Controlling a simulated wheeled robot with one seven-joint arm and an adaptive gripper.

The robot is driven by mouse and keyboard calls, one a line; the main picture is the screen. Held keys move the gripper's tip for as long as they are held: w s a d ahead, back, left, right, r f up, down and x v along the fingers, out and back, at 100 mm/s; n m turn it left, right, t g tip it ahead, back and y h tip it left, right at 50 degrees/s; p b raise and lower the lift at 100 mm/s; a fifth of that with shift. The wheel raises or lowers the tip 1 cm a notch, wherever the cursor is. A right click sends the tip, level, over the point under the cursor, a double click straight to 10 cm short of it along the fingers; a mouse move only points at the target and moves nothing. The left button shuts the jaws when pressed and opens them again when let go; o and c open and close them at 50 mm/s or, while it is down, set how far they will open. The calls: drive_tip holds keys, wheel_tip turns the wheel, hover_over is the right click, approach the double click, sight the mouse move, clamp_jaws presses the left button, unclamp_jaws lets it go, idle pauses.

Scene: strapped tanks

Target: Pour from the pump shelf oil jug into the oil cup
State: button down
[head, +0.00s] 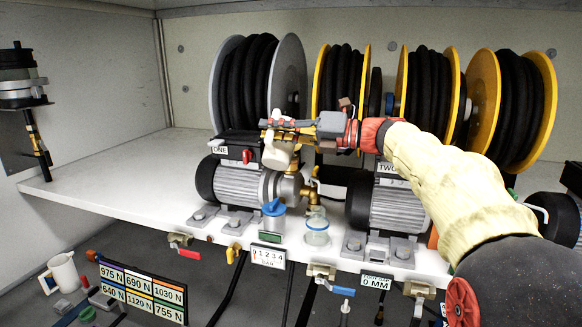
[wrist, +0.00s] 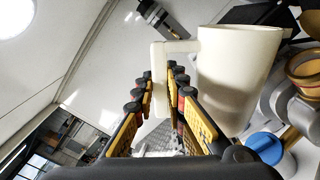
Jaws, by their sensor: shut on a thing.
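My gripper (head: 283,127) is shut on the handle of a cream-white jug (head: 277,154), held in the air above the shelf in front of the left pump. In the wrist view the jug (wrist: 237,75) is to the right of the fingers (wrist: 160,105), with its handle between them. Its contents are hidden, and its exact tilt is hard to tell. A small clear cup with a bluish rim (head: 317,233) stands on the shelf's front edge, below and right of the jug and apart from it; it seems to be the oil cup.
A blue-topped container (head: 274,216) stands left of the cup. The left pump (head: 238,182) and right pump (head: 397,208) flank this spot. Hose reels (head: 340,82) stand behind. Valves hang below the shelf edge. Another white jug (head: 62,273) is at lower left. The shelf (head: 110,180) is clear at left.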

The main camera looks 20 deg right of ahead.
sight(273, 161)
drive_tip(key=b, duration=0.1)
drive_tip(key=f+n+b, duration=0.1)
drive_tip(key=f+b, duration=0.1)
drive_tip(key=shift+s+a+f+n, duration=0.15)
drive_tip(key=shift+s+f+n, duration=0.1)
drive_tip(key=shift+n, duration=0.05)
drive_tip(key=f+n+b, duration=0.1)
drive_tip(key=b, duration=0.1)
drive_tip(key=f+n+b, duration=0.1)
drive_tip(key=n+b, duration=0.1)
drive_tip(key=b, duration=0.1)
drive_tip(key=shift+s+a+f, duration=0.2)
drive_tip(key=shift+s+f, duration=0.1)
drive_tip(key=shift+f, duration=0.1)
drive_tip(key=f+n+b, duration=0.2)
drive_tip(key=w+f+n+b, duration=0.1)
drive_tip(key=b, duration=0.1)
drive_tip(key=shift+d+f+n, duration=0.3)
drive_tip(key=shift+f+n+b, duration=0.15)
drive_tip(key=shift+n+b, duration=0.15)
drive_tip(key=shift+n, duration=0.2)
